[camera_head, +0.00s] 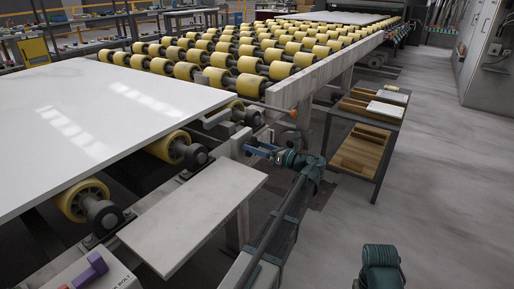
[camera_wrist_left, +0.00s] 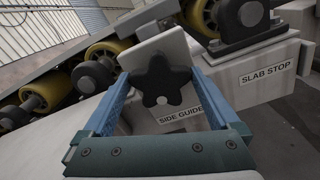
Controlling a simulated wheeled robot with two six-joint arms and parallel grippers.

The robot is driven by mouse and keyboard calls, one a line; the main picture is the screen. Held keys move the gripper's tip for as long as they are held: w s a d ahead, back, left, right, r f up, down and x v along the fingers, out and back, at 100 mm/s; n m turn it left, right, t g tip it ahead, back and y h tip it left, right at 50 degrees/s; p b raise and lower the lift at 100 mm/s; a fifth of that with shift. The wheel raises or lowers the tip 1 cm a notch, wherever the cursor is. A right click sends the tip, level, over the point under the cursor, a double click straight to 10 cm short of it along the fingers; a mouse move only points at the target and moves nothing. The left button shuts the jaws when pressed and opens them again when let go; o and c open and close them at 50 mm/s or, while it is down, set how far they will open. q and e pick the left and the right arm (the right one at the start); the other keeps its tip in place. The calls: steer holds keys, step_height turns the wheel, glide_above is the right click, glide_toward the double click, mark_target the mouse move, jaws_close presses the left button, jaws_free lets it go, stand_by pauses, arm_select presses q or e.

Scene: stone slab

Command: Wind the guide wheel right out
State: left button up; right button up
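The guide wheel (camera_wrist_left: 162,80) is a black star-shaped knob in front of a pale plate, above a label reading SIDE GUIDE (camera_wrist_left: 182,118), in the left wrist view. My left gripper (camera_wrist_left: 168,75) has its two blue fingers apart, one on each side of the knob. Gaps show between the fingers and the knob, so I see no grip on it. In the head view my left gripper (camera_head: 252,149) reaches the end of the conveyor frame beside the rollers. The knob cannot be made out clearly there. My right gripper is out of view; only a teal part of that arm shows at the bottom.
A large white slab (camera_head: 95,115) lies on yellow rollers (camera_head: 170,146) at the left. A pale ledge (camera_head: 195,215) lies near my left arm. A SLAB STOP block (camera_wrist_left: 268,75) stands right of the knob. A purple handle (camera_head: 90,270) is at bottom left. A shelf with wooden trays (camera_head: 358,155) stands beyond.

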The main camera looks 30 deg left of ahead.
arm_select(q)
steer(key=c, duration=0.6)
steer(key=shift+n, duration=0.3)
steer(key=n, duration=0.4)
steer(key=shift+s+n, duration=0.2)
steer(key=shift+n, duration=0.1)
steer(key=n, duration=1.6)
steer(key=shift+s+f+b, duration=0.35)
steer(key=shift+n, duration=0.4)
